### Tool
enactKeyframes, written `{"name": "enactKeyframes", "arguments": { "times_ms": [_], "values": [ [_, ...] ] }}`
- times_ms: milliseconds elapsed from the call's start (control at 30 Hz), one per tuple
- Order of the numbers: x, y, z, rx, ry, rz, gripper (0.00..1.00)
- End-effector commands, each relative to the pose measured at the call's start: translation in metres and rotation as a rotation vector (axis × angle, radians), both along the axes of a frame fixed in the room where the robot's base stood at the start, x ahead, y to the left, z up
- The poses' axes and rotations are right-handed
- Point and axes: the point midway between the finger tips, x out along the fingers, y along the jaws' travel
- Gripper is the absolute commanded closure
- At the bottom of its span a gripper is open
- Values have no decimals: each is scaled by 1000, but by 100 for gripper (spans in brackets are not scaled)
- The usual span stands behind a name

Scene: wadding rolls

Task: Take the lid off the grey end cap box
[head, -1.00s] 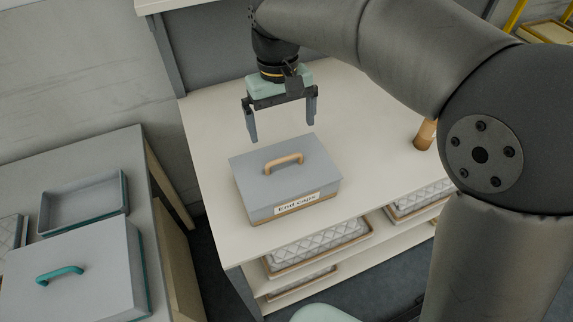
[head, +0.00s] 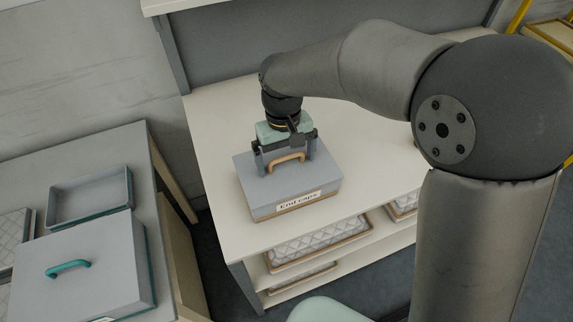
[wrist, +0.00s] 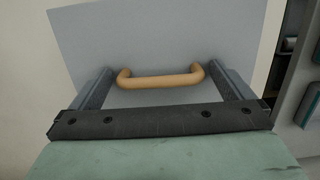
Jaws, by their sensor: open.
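The grey end cap box (head: 262,201), labelled "End caps", stands on the cream workbench with its grey lid on. The lid (wrist: 160,45) has a tan arched handle (head: 288,158), which also shows in the wrist view (wrist: 160,78). My gripper (head: 287,168) is low over the lid with its fingers spread wide. In the wrist view my gripper (wrist: 160,85) has one finger on each side of the handle, beyond its two ends, with gaps between. Whether the fingertips touch the lid cannot be told.
The cream workbench (head: 222,115) has free room around the box. Its lower shelves hold trays of quilted wadding (head: 320,238). At left a grey table carries a box with a teal handle (head: 68,268) and an empty grey tray (head: 90,196).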

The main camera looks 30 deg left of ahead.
Motion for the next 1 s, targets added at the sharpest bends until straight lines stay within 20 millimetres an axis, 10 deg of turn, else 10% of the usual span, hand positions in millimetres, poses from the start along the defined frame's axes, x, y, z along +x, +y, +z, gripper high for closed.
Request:
{"name": "enactKeyframes", "arguments": {
  "times_ms": [200,667,1000],
  "values": [
    [0,0,0,0,0,0,40],
    [1,1,10,2,-1,0,41],
    [3,-33,68,4,-6,-6,41]
  ]
}}
